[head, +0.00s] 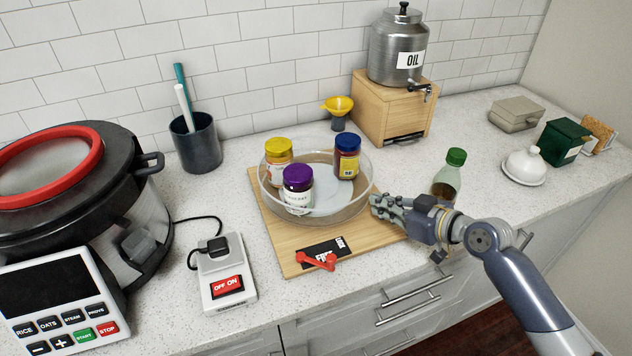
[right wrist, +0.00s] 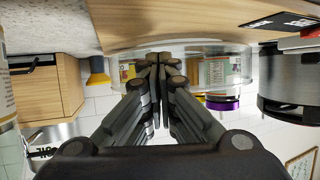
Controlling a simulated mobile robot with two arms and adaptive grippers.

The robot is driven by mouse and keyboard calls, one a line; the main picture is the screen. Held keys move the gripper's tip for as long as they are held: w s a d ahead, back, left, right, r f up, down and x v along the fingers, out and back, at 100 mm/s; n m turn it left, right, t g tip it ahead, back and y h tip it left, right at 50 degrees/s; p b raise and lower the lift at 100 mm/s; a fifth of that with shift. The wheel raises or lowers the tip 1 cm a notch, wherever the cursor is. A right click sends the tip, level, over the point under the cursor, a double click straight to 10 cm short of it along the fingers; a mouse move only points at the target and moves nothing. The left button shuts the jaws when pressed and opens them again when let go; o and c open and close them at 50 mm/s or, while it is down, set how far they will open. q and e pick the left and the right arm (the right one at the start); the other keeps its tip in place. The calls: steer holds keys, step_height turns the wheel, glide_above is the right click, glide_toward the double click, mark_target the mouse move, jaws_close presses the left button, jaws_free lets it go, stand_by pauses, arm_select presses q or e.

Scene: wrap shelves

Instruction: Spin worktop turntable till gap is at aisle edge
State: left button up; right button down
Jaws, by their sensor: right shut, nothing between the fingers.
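The turntable (head: 330,211) is a clear round tray with a raised rim on a wooden board (head: 283,247). It holds a yellow-lidded jar (head: 279,170) at the back left, a purple-lidded jar (head: 298,196) at the front left and a blue-lidded jar (head: 346,163) at the back right. The bare gap lies at its front right. My right gripper (head: 376,203) is shut and empty at the tray's right rim; I cannot tell whether it touches. In the right wrist view its fingers (right wrist: 160,62) are together before the clear wall (right wrist: 190,53). My left gripper is out of view.
A green-capped bottle (head: 447,177) stands close behind my right wrist. A red lever (head: 317,261) sits at the board's front. A switch box (head: 226,280) and a large cooker (head: 135,215) stand left. The oil dispenser (head: 398,50) on its wooden stand is behind.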

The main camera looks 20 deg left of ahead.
mark_target(346, 213)
steer(key=shift+w+a, duration=0.25)
steer(key=shift+a, duration=0.2)
steer(key=shift+s, duration=0.15)
steer(key=shift+s+a+r+p, duration=0.1)
steer(key=shift+s+a+p, duration=0.15)
steer(key=shift+s+p, duration=0.25)
steer(key=shift+s+a+p, duration=0.35)
steer(key=shift+s+p, duration=0.3)
steer(key=shift+s, duration=0.2)
steer(key=shift+s+a+p, duration=0.6)
steer(key=shift+a+p, duration=0.05)
steer(key=shift+a, duration=0.05)
steer(key=shift+s+a+p, duration=0.35)
steer(key=shift+s+a, duration=0.1)
